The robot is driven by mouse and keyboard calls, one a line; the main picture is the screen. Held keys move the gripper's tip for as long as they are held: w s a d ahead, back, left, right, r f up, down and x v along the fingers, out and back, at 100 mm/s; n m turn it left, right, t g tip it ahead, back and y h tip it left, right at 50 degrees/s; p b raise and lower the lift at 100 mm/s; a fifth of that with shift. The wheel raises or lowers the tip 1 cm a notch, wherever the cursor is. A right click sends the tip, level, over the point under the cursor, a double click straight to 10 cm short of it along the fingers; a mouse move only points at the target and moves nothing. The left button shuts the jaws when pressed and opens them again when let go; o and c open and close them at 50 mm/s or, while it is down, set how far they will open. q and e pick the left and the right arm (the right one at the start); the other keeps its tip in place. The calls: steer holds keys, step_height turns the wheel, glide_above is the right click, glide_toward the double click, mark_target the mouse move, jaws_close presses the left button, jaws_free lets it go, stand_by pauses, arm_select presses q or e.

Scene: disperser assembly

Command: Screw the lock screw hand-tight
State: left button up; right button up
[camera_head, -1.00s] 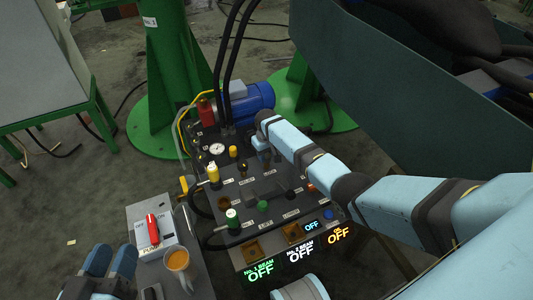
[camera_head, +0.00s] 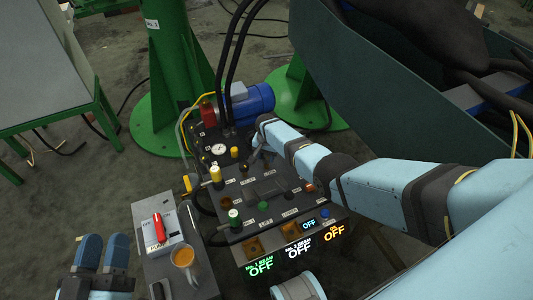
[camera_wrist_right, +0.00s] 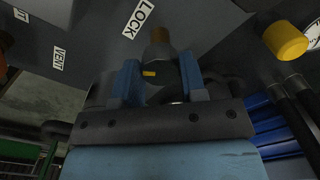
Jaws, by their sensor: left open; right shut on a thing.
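The lock screw shows in the right wrist view as a brass-coloured tip (camera_wrist_right: 158,38) with a dark head bearing a yellow mark, beside the LOCK label (camera_wrist_right: 140,18). My right gripper (camera_wrist_right: 160,75) is shut on the screw's head, one blue finger on each side. In the head view, my right gripper (camera_head: 257,152) is at the back of the dark control panel (camera_head: 240,190); the arm and wrist hide the screw there. My left gripper (camera_head: 103,245) is open and empty at the lower left, left of the small side table.
The side table (camera_head: 205,286) holds a box with a red switch (camera_head: 158,226) and an orange-filled mug (camera_head: 184,257). Yellow knob (camera_head: 216,174), green knobs, levers and lit OFF displays crowd the panel. A blue motor (camera_head: 252,102) and black hoses stand behind it.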

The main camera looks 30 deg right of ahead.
steer(key=m, duration=0.6)
steer(key=shift+m+p, duration=0.3)
steer(key=shift+p, duration=0.05)
arm_select(q)
steer(key=shift+w+a+f+g+y, duration=0.15)
steer(key=shift+f+g+y, duration=0.1)
steer(key=shift+f, duration=0.25)
steer(key=shift+a+f+g+y, duration=0.15)
steer(key=shift+f+y, duration=0.1)
steer(key=shift+f, duration=0.2)
arm_select(e)
steer(key=m, duration=0.5)
steer(key=o, duration=0.9)
